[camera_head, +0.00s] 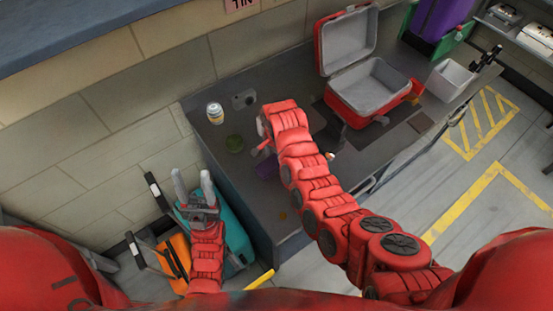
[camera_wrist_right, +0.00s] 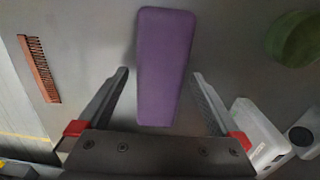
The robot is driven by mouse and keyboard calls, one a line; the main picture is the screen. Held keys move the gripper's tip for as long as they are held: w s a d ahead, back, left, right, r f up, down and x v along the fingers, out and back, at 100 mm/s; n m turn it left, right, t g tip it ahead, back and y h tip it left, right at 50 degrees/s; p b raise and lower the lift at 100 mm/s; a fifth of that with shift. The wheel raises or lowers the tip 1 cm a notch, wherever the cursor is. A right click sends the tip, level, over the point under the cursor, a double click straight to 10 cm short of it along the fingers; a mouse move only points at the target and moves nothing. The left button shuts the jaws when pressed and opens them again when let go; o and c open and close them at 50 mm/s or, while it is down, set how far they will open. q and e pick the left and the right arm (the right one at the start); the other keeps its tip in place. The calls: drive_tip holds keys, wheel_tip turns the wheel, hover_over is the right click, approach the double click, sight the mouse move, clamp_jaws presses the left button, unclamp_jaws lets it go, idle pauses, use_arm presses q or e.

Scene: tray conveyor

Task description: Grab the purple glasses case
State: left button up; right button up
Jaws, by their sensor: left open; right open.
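The purple glasses case (camera_wrist_right: 164,62) lies on the grey counter in the right wrist view. It is long and flat, with its near end between my right gripper's fingers. My right gripper (camera_wrist_right: 160,76) is open, with a finger on each side of the case and a gap visible at both sides. I cannot tell the height of the fingers over the counter. In the head view the case (camera_head: 267,168) is partly hidden by my right arm. My left gripper (camera_head: 191,175) is open and empty, off the counter's left end.
A green round object (camera_wrist_right: 295,40) and a white object (camera_wrist_right: 260,133) lie right of the case; a brown comb (camera_wrist_right: 38,68) lies left. An open red case (camera_head: 382,88) stands farther along the counter (camera_head: 215,150). A small jar (camera_head: 215,112) is near the wall.

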drive_tip(key=shift+f, duration=0.3)
drive_tip(key=shift+c, duration=0.3)
drive_tip(key=c, duration=1.4)
drive_tip(key=shift+r, duration=0.1)
